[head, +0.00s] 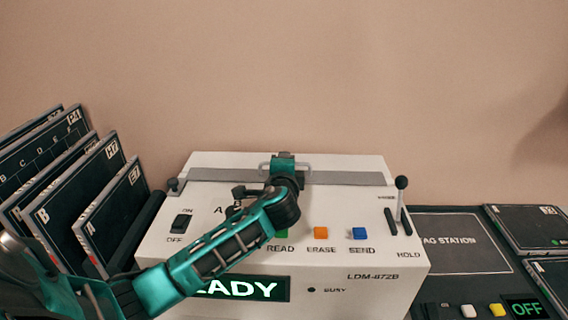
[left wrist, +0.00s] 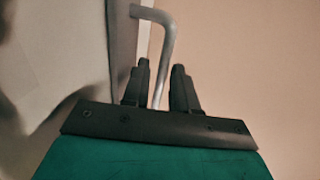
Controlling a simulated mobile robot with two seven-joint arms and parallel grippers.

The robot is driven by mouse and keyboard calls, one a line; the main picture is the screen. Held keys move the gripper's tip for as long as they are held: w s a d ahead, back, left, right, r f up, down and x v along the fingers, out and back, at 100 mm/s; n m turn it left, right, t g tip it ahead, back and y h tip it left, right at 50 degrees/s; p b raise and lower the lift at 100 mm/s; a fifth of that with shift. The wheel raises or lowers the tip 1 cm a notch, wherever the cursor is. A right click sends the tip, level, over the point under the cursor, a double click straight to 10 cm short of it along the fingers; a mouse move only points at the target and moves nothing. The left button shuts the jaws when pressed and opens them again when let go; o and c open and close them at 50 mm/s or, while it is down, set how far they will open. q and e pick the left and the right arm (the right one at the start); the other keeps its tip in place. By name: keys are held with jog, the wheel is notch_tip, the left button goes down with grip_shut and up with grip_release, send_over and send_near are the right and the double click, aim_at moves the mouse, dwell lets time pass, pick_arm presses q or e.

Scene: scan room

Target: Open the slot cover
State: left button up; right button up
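The slot cover (head: 346,178) is a long grey strip lying flat across the top of the white LDM-872B machine (head: 362,288), towards its back. Its metal handle (head: 305,167) stands near the middle of the strip. My left gripper (head: 284,157) is over the handle and hides part of it. In the left wrist view the bent handle bar (left wrist: 167,42) passes between the two dark fingers of my left gripper (left wrist: 161,68). The fingers are apart, with a visible gap on each side of the bar. My right gripper is not in view.
Dark lettered cartridges (head: 70,195) stand in a rack on the left. The machine's top has an ON/OFF switch (head: 181,225), an orange ERASE button (head: 321,233), a blue SEND button (head: 360,233) and a ball-topped lever (head: 401,184). A dark station panel (head: 455,240) lies right.

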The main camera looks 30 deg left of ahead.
pick_arm(q)
jog(key=shift+w+a, duration=0.25)
jog(key=shift+w, duration=0.1)
grip_shut()
dwell(0.4)
